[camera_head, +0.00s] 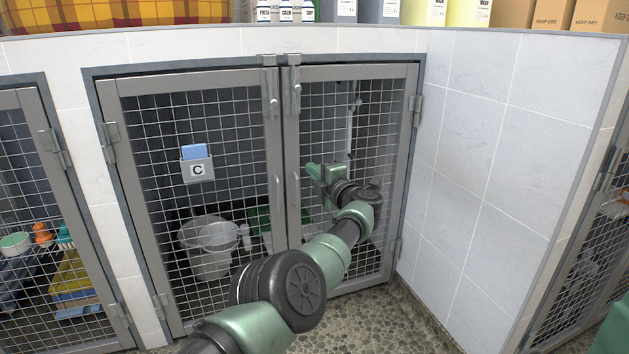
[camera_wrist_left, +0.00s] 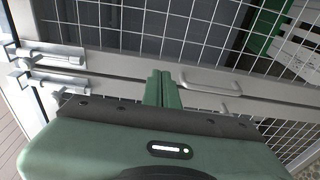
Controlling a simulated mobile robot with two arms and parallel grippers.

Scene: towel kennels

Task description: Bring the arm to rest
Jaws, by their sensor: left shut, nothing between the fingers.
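My left arm reaches in from the bottom of the head view toward the closed mesh double doors (camera_head: 284,170) of kennel C. My left gripper (camera_head: 311,170) is in front of the right door, near the middle frames where the doors meet. Its green fingers also show in the left wrist view (camera_wrist_left: 161,88), shut together with nothing between them, close to the door frames and beside a door handle (camera_wrist_left: 210,82). Whether the fingertips touch the frame cannot be told. My right gripper is not in view.
Metal latches (camera_head: 269,85) sit at the top of the doors. Behind the mesh stands a grey bucket (camera_head: 208,262). A tiled wall (camera_head: 490,130) projects on the right. Another mesh kennel (camera_head: 50,220) is at left. Bottles and boxes (camera_head: 553,14) line the ledge above.

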